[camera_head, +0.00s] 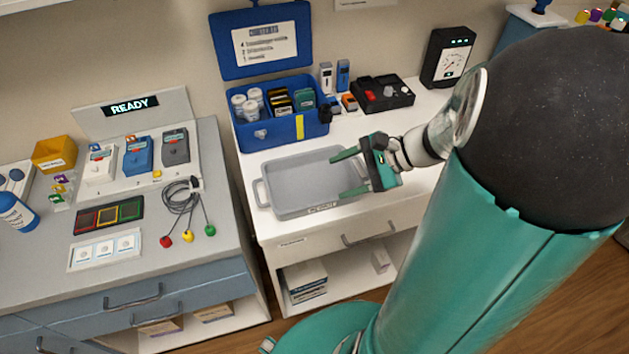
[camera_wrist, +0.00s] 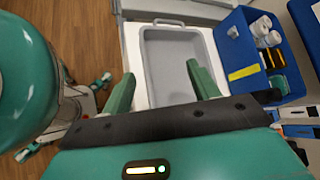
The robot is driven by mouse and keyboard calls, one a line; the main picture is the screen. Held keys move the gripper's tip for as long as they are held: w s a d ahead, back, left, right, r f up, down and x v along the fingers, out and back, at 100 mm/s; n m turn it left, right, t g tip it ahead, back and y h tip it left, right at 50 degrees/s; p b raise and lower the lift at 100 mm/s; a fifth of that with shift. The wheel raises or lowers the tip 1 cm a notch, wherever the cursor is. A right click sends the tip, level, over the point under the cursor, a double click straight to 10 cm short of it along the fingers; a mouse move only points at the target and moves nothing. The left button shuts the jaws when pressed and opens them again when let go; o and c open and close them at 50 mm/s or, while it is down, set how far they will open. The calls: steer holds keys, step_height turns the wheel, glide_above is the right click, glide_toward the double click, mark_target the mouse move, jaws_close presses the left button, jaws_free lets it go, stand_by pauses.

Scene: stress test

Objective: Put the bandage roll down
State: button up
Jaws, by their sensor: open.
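My gripper (camera_head: 349,173) is open over the right part of a grey tray (camera_head: 268,190), with nothing between its fingers. In the wrist view, my gripper (camera_wrist: 160,75) has its two green fingers spread apart over the tray (camera_wrist: 168,23), whose visible floor is bare. No separate bandage roll can be made out for certain. Several white cylinders (camera_head: 239,104) stand in the left part of a blue box (camera_head: 285,131) behind the tray; I cannot tell whether they are bandage rolls or bottles. They also show in the wrist view (camera_wrist: 262,25).
The blue box's lid (camera_head: 262,66) stands open. A black device (camera_head: 384,94) and a gauge (camera_head: 447,58) are at the back right. The left counter holds a READY panel (camera_head: 131,107), a cable bundle (camera_head: 181,200) and a blue bottle (camera_head: 15,212). A gap separates the counters.

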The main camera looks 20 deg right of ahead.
steer(key=s+a+r+n+h, duration=0.7)
steer(key=a+r+n+h, duration=0.2)
steer(key=n, duration=0.8)
steer(key=shift+a+r, duration=0.7)
steer(key=shift+a, duration=0.15)
steer(key=shift+o, duration=0.6)
